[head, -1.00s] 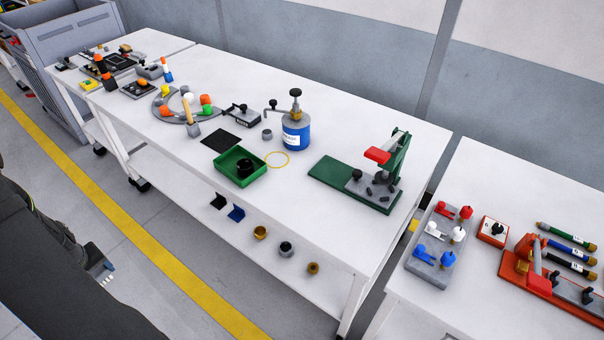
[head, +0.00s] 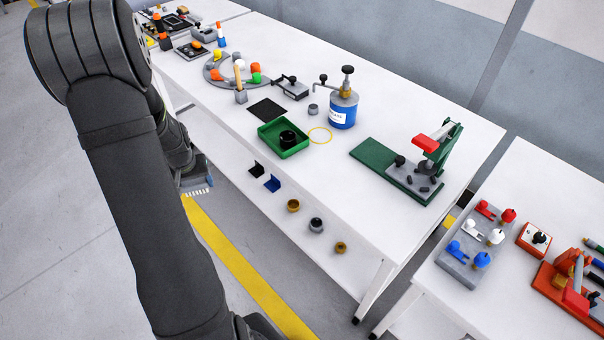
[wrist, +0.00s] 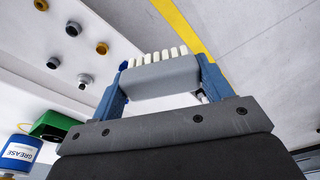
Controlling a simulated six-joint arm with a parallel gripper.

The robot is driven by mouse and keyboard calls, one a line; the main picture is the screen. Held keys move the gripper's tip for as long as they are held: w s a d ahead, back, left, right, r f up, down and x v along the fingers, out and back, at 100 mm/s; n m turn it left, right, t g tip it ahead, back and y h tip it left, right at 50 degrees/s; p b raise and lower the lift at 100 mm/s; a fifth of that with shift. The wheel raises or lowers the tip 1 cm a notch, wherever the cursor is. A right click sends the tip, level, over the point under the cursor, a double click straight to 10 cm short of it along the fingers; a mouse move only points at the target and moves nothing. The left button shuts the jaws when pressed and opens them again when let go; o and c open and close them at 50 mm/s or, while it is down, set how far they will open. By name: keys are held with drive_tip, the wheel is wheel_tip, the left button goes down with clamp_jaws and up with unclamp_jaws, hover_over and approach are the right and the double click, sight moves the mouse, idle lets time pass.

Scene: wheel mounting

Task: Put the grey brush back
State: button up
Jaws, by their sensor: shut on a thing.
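My gripper (wrist: 163,70) is shut on the grey brush (wrist: 158,80), a grey block with a row of white bristles, held between the two blue fingers in the wrist view. In the head view the brush's pale bristles (head: 197,192) show at the end of my arm, in front of the long white table's edge, over the floor. Most of the brush is hidden there by my arm. I cannot tell which spot on the table is its place.
The long white table (head: 330,190) carries a green tray (head: 270,142) with a black ring, a black mat (head: 267,110), a blue grease can (head: 343,112) and a green press (head: 385,165). Several small cups and brackets lie on its lower shelf (head: 270,208). A second table stands right.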

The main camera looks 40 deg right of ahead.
drive_tip(key=s+d+r+m, duration=0.2)
drive_tip(key=s+d+m, duration=0.3)
drive_tip(key=d, duration=0.8)
drive_tip(key=s+d+r+m+g+h, duration=0.1)
drive_tip(key=s+d+r+m, duration=0.25)
drive_tip(key=s+d, duration=0.8)
drive_tip(key=s+d+r+m, duration=0.2)
drive_tip(key=s+d+m, duration=0.2)
drive_tip(key=s+d, duration=0.8)
hover_over(327, 175)
drive_tip(key=f, duration=0.6)
drive_tip(key=shift+a+f, duration=0.2)
drive_tip(key=shift+w+f, duration=0.1)
drive_tip(key=shift+f, duration=1.9)
drive_tip(key=shift+f, duration=0.2)
drive_tip(key=o, duration=0.9)
drive_tip(key=shift+o, duration=0.2)
